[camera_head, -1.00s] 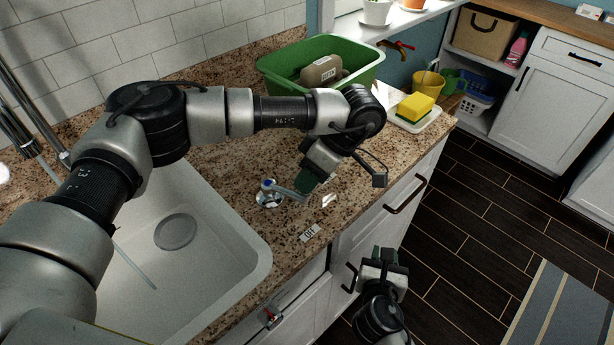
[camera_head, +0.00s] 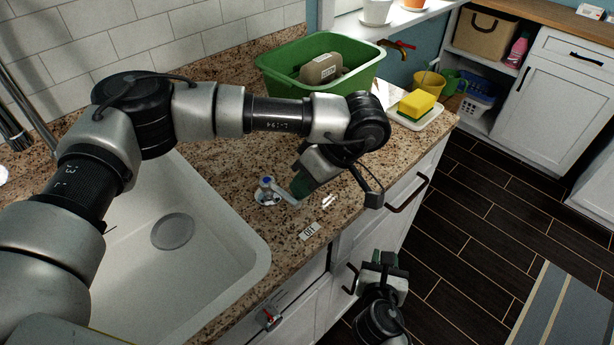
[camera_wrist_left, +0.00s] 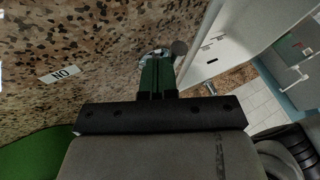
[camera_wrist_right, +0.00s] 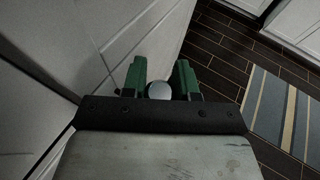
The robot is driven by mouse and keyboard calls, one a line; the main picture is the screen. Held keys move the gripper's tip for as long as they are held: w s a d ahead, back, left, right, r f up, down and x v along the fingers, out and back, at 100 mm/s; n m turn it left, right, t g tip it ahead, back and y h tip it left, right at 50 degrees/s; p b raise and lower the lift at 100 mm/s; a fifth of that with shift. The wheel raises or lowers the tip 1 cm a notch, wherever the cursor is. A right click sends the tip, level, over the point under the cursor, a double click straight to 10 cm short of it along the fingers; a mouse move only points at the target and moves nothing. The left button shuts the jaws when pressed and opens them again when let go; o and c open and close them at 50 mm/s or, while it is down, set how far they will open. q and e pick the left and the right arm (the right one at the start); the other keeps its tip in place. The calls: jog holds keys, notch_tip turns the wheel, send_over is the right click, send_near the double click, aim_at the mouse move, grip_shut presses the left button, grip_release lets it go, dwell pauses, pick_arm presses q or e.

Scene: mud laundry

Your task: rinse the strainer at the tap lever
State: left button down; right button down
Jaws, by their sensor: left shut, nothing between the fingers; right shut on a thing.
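The tap lever (camera_head: 284,192), with a blue-marked round base, stands on the granite counter beside the sink. My left gripper (camera_head: 300,186) is shut and empty at the lever's outer end; I cannot tell whether they touch. In the left wrist view its closed green fingers (camera_wrist_left: 157,72) overlap the lever's metal part (camera_wrist_left: 178,48). My right gripper (camera_head: 382,262) is low in front of the cabinets. In the right wrist view its fingers (camera_wrist_right: 160,70) are shut on a small round pale-grey thing (camera_wrist_right: 158,90). I cannot tell whether this is the strainer.
The white sink (camera_head: 215,270) has a round grey drain (camera_head: 172,231). An OFF label (camera_head: 309,231) and a second label (camera_head: 329,200) lie near the lever. A green tub (camera_head: 360,78) and a yellow sponge (camera_head: 416,104) on a tray stand farther back. Cabinet handles (camera_head: 405,195) stick out near my grippers.

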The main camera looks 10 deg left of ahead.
pick_arm(q)
jog(key=v, duration=1.2)
